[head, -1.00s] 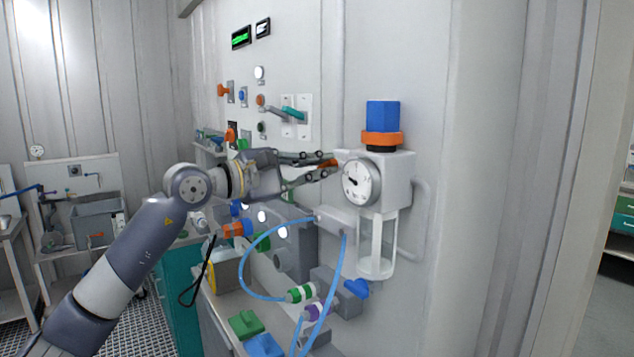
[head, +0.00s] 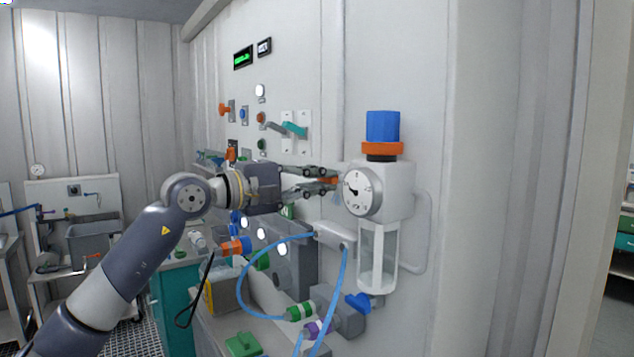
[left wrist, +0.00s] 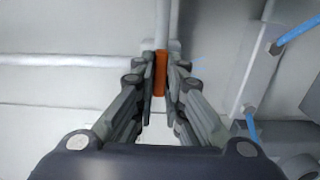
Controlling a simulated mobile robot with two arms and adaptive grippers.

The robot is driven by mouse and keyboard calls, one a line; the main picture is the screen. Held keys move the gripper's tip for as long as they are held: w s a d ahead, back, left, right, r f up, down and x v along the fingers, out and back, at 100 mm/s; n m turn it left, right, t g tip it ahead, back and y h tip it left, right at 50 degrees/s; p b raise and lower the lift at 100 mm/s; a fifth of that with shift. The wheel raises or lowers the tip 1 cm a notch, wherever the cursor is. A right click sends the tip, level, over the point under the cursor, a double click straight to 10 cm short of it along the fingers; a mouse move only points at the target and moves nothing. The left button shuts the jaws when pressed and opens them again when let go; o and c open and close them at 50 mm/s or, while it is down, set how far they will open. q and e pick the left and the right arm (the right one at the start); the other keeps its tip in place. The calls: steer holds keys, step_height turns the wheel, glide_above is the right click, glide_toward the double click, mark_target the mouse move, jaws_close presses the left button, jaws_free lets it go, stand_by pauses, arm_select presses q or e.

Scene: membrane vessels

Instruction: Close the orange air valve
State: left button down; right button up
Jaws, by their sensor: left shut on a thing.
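The orange air valve handle (head: 328,181) is at the left of the white regulator (head: 399,190), beside its round gauge (head: 362,191). My left gripper (head: 326,180) reaches it from the left and is shut on it. In the left wrist view the orange handle (left wrist: 160,74) lies between the two fingertips (left wrist: 161,75) of my left gripper. Most of the handle is hidden by the fingers in the head view. My right gripper is not in view.
A blue knob with an orange ring (head: 382,148) tops the regulator. A blue hose (head: 245,275) loops below my left gripper. Wall switches and a teal lever (head: 294,130) are above it. A green block (head: 242,344) is low in front.

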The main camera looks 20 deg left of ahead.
arm_select(q)
steer(key=c, duration=1.7)
jaws_free()
steer(key=shift+o, duration=0.2)
steer(key=v, duration=1.2)
